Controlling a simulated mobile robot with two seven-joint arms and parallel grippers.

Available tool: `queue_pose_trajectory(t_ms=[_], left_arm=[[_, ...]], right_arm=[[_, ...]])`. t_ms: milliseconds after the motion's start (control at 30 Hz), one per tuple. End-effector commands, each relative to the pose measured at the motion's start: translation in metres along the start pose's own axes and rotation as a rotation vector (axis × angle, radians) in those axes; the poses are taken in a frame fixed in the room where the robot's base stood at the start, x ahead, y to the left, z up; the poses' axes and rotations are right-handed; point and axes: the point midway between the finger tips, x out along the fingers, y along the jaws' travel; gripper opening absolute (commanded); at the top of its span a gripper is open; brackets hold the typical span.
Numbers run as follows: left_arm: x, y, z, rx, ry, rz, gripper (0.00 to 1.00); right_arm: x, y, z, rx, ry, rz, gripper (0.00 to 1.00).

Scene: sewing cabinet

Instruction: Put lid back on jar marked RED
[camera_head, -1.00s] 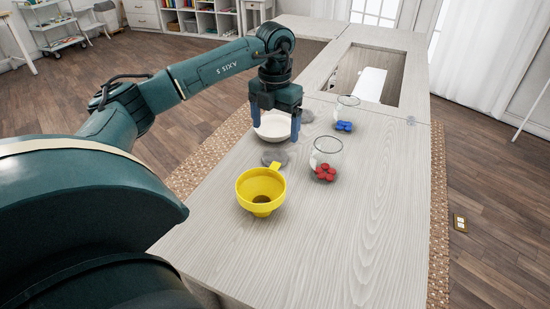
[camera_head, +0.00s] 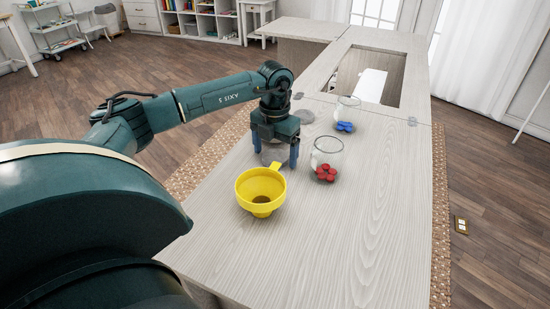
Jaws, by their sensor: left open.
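A clear glass jar (camera_head: 327,148) stands open on the table, with a cluster of red pieces (camera_head: 326,173) at its front. A round grey lid (camera_head: 275,156) lies flat to the left of this jar, behind the yellow funnel. My left gripper (camera_head: 276,158) points down over this lid. Its blue fingers are open, one on each side of the lid as seen from here; I cannot tell whether they touch it. My right gripper is out of view.
A yellow funnel (camera_head: 260,188) stands in front of the gripper. A second jar (camera_head: 347,103) with blue pieces (camera_head: 344,127) and another grey lid (camera_head: 307,115) are farther back. My gripper hides the white bowl. The table's front right is clear. A rectangular opening is at the back.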

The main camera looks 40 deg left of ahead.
Motion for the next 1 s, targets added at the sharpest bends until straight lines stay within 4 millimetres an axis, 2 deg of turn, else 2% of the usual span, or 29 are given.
queue_pose_trajectory(t_ms=[367,900,1000], left_arm=[[0.0015,0.0000,0.0001,0.000,0.000,0.000,0.85],[0.0013,0.0000,0.0000,0.000,0.000,0.000,0.40],[0.0013,0.0000,0.0000,-0.001,0.000,0.000,0.38]], right_arm=[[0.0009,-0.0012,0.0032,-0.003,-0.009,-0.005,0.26],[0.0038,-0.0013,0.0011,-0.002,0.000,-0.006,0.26],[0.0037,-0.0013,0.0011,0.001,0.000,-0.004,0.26]])
